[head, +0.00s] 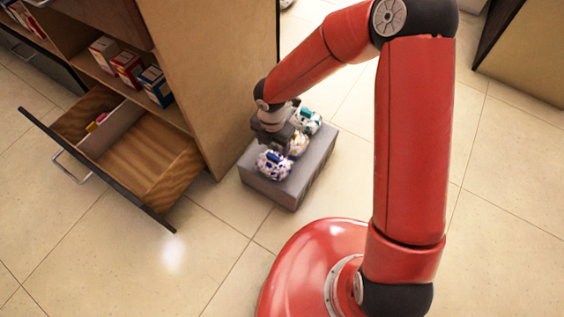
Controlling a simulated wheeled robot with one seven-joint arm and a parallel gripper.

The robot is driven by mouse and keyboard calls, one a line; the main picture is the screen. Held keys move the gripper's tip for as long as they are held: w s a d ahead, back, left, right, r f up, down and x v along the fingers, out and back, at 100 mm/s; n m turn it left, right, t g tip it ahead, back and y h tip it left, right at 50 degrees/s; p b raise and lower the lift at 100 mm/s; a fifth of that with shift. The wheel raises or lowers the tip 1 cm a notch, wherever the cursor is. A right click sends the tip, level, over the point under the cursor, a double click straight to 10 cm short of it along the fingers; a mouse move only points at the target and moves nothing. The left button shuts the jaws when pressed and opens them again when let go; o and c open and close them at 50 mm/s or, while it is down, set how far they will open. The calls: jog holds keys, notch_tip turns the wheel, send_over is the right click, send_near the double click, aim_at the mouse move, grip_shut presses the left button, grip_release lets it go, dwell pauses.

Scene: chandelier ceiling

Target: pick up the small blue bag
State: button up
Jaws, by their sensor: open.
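The small blue bag (274,164) is white with dark blue patches and lies at the near end of a low grey block (272,189). My gripper (284,139) is over the block, just behind the blue bag and close to a white and yellow bag (298,144). The jaws are open. The fingertips are small and dark here, and I cannot tell whether they touch any bag. A white and teal bag (307,121) lies at the far end of the block, partly behind my gripper.
A wooden cabinet (215,70) stands close left of the block. Its open drawer (150,160) juts out over the floor at left. Small boxes (127,68) stand on a shelf above the drawer. Tiled floor (220,265) in front of the block is clear.

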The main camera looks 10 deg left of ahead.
aim_at(273, 156)
jog(key=f, duration=0.2)
jog(key=f+b, duration=0.1)
jog(key=f, duration=0.4)
jog(key=shift+w+a+b, duration=0.25)
jog(key=shift+w+b, duration=0.05)
jog(key=shift+b, duration=0.1)
jog(key=shift+r, duration=0.1)
jog(key=c, duration=1.4)
